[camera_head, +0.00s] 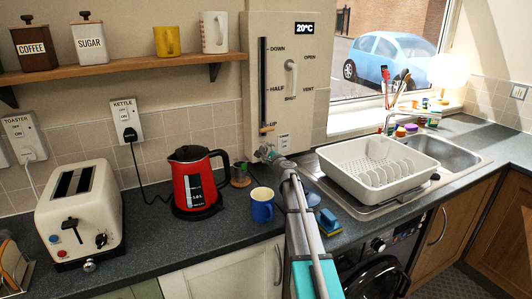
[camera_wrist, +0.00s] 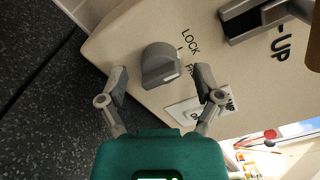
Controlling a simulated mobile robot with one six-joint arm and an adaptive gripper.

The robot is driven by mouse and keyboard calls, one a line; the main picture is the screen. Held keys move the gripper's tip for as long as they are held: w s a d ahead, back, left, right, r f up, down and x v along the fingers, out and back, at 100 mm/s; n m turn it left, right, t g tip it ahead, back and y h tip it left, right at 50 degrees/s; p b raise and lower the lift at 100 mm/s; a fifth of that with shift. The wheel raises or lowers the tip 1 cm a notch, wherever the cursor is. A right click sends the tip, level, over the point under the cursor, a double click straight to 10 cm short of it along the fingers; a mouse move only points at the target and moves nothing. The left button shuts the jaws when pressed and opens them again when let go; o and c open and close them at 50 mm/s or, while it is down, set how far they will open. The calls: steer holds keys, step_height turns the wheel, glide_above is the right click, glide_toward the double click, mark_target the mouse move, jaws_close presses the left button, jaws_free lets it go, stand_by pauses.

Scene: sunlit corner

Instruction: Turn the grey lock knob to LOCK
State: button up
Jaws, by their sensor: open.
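The grey lock knob (camera_wrist: 160,62) shows in the wrist view on the beige panel (camera_wrist: 120,48). A pale mark on its raised grip faces the lower right, toward a partly hidden label that starts "FR". The word LOCK is printed up and to the right of the knob. My gripper (camera_wrist: 161,82) is open, with one finger to each side of the knob and nothing clearly held. I cannot tell whether a finger touches it. In the head view my gripper (camera_head: 266,153) is at the panel's lower left corner, and the knob is hidden there.
A slider track (camera_head: 264,85) with an orange-tipped handle runs up the panel, above my gripper. A blue mug (camera_head: 262,206), red kettle (camera_head: 195,180) and toaster (camera_head: 80,212) stand on the dark counter to the left. A white dish rack (camera_head: 375,178) stands to the right.

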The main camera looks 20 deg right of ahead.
steer(key=s, duration=1.1)
steer(key=shift+s+d, duration=0.25)
steer(key=shift+s, duration=0.15)
